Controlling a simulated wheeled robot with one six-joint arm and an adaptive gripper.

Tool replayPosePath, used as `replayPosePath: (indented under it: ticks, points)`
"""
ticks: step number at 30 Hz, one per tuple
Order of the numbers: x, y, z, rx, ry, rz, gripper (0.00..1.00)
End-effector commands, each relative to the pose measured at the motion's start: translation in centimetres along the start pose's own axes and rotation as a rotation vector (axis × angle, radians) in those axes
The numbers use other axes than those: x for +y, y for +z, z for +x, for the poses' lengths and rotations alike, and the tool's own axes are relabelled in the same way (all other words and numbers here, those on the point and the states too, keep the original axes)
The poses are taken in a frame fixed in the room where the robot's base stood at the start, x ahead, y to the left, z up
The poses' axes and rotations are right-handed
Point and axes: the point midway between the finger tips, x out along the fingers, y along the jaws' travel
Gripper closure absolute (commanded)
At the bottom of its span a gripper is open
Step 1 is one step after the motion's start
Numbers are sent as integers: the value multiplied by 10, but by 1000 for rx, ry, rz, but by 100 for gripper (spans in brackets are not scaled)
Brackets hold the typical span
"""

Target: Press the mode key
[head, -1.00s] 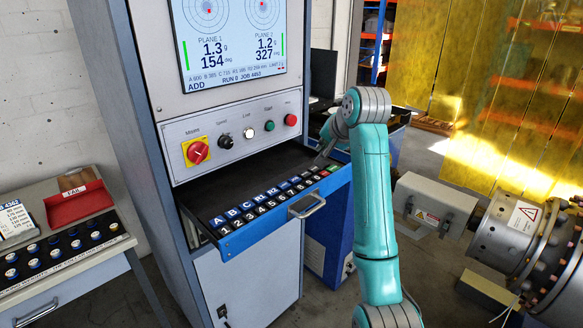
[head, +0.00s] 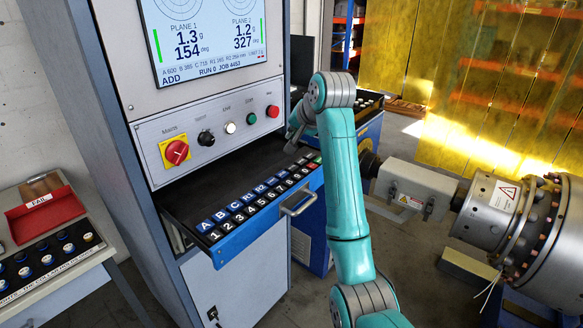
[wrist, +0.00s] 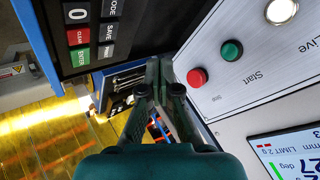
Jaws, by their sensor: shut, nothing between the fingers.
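The mode key (wrist: 110,8) is a dark key at the top of the wrist view, its label cut by the frame edge to "ODE". It sits beside the 0 key (wrist: 75,14) and in line with the SAVE key (wrist: 110,32). In the head view, the key drawer (head: 228,246) is pulled out below the panel; I cannot pick out the mode key there. My gripper (wrist: 160,68) is shut and empty, apart from the mode key, with its fingertips between the keypad and the panel buttons. In the head view my gripper (head: 291,148) is above the drawer's far right part.
The panel bears a red button (wrist: 197,77), a green button (wrist: 232,50) and a red-yellow main switch (head: 176,152). A drawer handle (head: 300,204) sticks out in front. A rotor (head: 500,205) stands at right, and a table with a red tray (head: 42,214) at left.

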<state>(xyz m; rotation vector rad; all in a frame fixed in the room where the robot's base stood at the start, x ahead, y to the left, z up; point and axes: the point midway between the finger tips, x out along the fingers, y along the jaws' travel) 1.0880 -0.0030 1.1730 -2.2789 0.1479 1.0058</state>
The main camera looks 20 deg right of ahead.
Motion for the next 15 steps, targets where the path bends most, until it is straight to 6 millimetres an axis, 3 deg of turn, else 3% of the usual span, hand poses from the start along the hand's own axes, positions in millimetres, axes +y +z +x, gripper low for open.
replayPosePath:
  ticks: [15]
  points:
    - [30,30,42,0,0,-1,100]
